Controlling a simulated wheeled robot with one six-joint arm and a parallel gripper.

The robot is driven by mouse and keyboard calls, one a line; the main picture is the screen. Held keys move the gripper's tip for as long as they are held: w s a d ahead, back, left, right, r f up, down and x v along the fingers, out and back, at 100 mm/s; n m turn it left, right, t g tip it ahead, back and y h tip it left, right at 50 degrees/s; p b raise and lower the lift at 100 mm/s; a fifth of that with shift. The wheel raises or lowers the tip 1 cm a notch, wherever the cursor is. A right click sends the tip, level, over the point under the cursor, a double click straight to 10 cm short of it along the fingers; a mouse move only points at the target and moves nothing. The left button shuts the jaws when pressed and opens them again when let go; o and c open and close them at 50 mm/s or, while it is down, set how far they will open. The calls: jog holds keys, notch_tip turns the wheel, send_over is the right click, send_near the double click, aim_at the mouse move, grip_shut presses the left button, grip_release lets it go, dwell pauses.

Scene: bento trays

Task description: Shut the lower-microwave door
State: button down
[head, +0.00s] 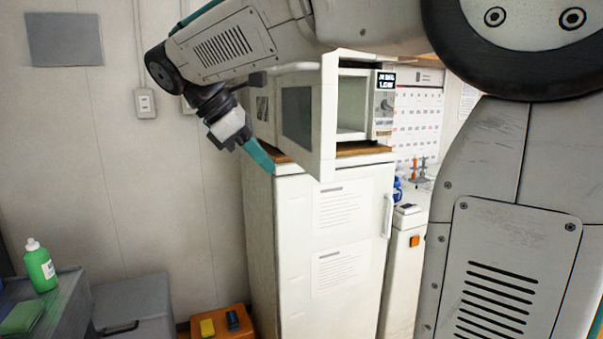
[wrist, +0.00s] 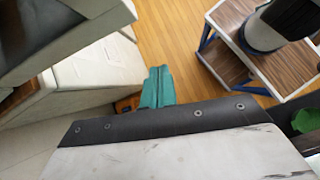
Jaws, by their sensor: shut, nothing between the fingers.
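The microwave (head: 383,118) stands on top of a white fridge, and it is the only microwave in view. Its door (head: 328,120) is swung wide open toward me, so its free edge faces the head camera. The dark window on its outer face shows to the left, and the lit cavity (head: 352,103) shows to the right. My gripper (head: 262,158) has teal fingers pressed together with nothing between them. In the wrist view the teal fingers (wrist: 157,88) also show closed.
A green bottle (head: 40,266) stands on a cart at far left. An orange stool (head: 222,322) is low beside the fridge. The wall side left of my gripper looks clear.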

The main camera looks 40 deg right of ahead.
jog(key=w+r+n+h, duration=0.1)
jog(key=w+r+n, duration=0.1)
jog(key=w, duration=0.2)
jog(key=s+d+f, duration=0.4)
jog(key=d+f, duration=0.2)
jog(key=d, duration=0.3)
jog(key=shift+d+f+g, duration=0.3)
jog(key=shift+d+g, duration=0.1)
